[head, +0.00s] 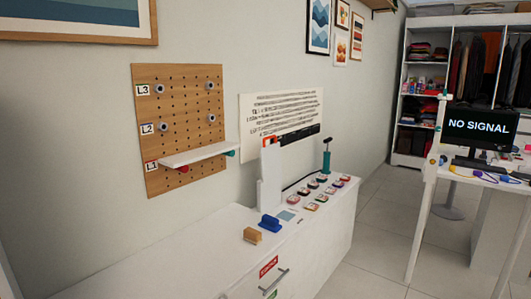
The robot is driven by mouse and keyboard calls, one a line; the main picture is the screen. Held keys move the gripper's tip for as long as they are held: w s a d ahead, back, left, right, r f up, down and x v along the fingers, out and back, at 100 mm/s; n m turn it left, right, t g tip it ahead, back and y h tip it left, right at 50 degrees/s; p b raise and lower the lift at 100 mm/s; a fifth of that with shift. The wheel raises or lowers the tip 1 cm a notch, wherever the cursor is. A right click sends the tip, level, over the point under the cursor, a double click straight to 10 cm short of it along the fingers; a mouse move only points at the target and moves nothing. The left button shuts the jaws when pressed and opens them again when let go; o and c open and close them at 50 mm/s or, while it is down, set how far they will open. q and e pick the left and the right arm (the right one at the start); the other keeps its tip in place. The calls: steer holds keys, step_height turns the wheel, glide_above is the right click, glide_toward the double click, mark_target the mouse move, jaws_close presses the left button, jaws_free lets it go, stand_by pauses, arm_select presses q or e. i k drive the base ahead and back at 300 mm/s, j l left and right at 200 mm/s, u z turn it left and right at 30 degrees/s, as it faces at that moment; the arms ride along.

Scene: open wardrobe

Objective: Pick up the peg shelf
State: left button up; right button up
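The peg shelf (198,154) is a narrow white board low on a wooden pegboard (180,105) on the wall at the left. It lies beside the L1 label (151,166). A red piece (183,169) shows under its left part and a green piece (230,153) at its right end. Nothing stands on the shelf. Grey round pegs stick out above it by the L3 label (142,90) and the L2 label (146,128). Neither of my grippers shows in the head view.
A white cabinet (190,255) runs below the pegboard. It bears a blue block (269,223), a tan block (252,236), a white upright panel (270,178) and several small coloured items. A desk with a monitor (481,127) stands at the right. Tiled floor (385,225) lies open between.

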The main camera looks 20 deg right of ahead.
mark_target(177, 160)
steer(key=z, duration=0.2)
steer(key=i+l+u, duration=0.15)
steer(key=i, duration=0.2)
steer(key=i+l+u, duration=0.15)
steer(key=i, duration=0.25)
steer(key=i+l+u, duration=0.15)
steer(key=i, duration=0.2)
